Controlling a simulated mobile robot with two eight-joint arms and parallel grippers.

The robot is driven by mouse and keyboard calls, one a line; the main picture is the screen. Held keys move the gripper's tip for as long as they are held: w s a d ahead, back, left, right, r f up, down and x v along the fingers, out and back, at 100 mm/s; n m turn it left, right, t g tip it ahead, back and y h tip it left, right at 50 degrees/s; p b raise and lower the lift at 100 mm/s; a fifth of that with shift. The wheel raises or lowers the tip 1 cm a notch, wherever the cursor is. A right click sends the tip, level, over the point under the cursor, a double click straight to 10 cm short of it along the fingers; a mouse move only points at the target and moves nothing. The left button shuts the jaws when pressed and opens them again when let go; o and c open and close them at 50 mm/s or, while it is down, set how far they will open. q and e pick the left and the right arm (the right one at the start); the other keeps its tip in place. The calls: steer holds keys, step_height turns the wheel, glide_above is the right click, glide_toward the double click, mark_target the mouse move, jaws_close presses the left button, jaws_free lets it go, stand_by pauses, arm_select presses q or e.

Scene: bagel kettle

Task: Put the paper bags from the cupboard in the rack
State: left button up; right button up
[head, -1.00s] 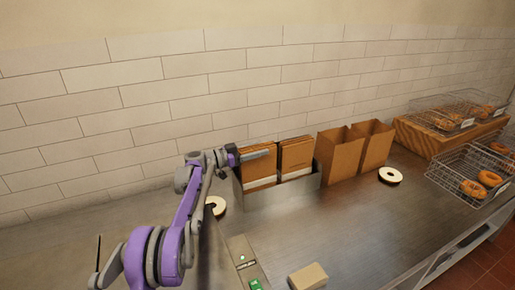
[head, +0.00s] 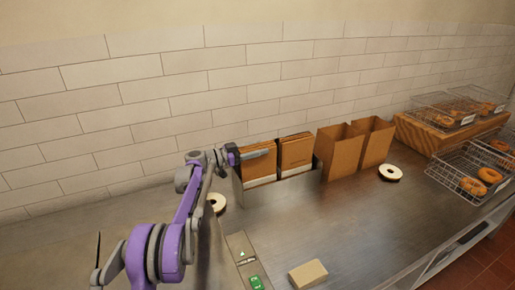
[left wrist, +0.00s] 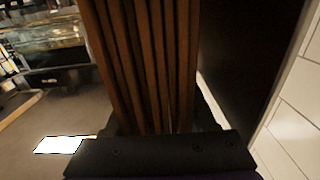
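A metal rack (head: 290,190) stands on the counter near the tiled wall. It holds two upright stacks of flat brown paper bags, a left stack (head: 260,168) and a right stack (head: 296,152). My left gripper (head: 256,152) is at the top of the left stack, and a grey finger crosses in front of it. In the left wrist view several brown bag edges (left wrist: 150,65) run upright between the dark fingers. Whether the fingers press on them cannot be told. My right gripper is not in view. No cupboard can be made out.
Two open brown bags (head: 340,152) stand right of the rack. A small tan block (head: 307,274) lies in front. Wire baskets of bagels (head: 470,172) stand far right. The middle counter is clear.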

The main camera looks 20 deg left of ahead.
arm_select(q)
steer(key=o, duration=0.5)
steer(key=shift+r, duration=0.1)
steer(key=shift+o, duration=0.2)
